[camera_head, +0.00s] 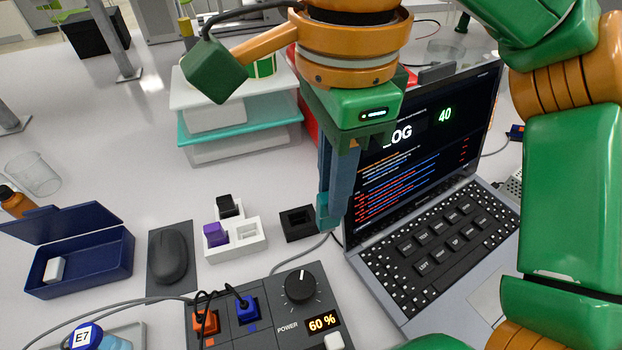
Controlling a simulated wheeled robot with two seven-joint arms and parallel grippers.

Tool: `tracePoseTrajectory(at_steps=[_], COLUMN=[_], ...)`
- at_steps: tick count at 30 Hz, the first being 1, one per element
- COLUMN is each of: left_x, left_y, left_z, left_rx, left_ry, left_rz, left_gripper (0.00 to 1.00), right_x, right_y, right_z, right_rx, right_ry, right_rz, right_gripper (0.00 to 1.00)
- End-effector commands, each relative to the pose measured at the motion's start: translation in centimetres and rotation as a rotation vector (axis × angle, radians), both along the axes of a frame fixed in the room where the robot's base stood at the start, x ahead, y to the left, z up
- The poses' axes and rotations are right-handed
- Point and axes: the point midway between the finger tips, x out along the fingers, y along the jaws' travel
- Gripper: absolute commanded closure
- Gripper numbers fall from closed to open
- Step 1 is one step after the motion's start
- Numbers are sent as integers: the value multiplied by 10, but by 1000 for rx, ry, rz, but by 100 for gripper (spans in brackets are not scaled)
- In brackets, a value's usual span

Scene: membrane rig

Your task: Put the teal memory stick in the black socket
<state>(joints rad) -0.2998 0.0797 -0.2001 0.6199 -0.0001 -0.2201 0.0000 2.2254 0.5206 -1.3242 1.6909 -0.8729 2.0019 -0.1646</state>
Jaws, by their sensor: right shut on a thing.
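My right gripper (329,212) points down in the middle of the view, in front of the laptop screen. It is shut on the teal memory stick (323,208), which shows as a small teal piece at the fingertips, largely hidden by the fingers. The black socket (297,223) is a small square block with a dark opening, lying on the table just left of and below the fingertips. The stick appears close to the socket's right side, and I cannot tell its exact height. The opening looks empty. My left gripper is not in view.
A white holder (255,246) left of the socket carries a purple stick (215,234) and a black stick (228,206). A control box (270,325) with cables stands in front. The laptop (430,245) is at right. A mouse (171,258) and blue box (85,270) are left.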

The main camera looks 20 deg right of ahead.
Motion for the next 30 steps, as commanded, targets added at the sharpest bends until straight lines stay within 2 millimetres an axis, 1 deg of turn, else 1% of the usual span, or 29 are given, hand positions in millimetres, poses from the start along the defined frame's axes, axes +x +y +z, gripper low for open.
tracePoseTrajectory(at_steps=[1,2,3,6,9,11,14,23,30], left_x=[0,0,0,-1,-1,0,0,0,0], left_y=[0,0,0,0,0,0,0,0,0], left_z=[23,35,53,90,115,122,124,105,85], left_rx=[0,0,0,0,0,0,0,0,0], left_ry=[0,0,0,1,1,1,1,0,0], left_rz=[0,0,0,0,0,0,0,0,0], left_gripper=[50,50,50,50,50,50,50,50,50], right_x=[9,18,30,59,77,83,88,89,89], right_y=[2,3,5,8,10,10,10,10,10], right_z=[12,15,16,9,-5,-14,-26,-52,-78], right_rx=[2,4,8,9,4,2,-3,-4,-4], right_ry=[10,14,17,18,14,10,5,1,2], right_rz=[-2,-5,-7,-9,-5,-1,2,2,1], right_gripper=[100,100,100,100,100,100,100,100,100])
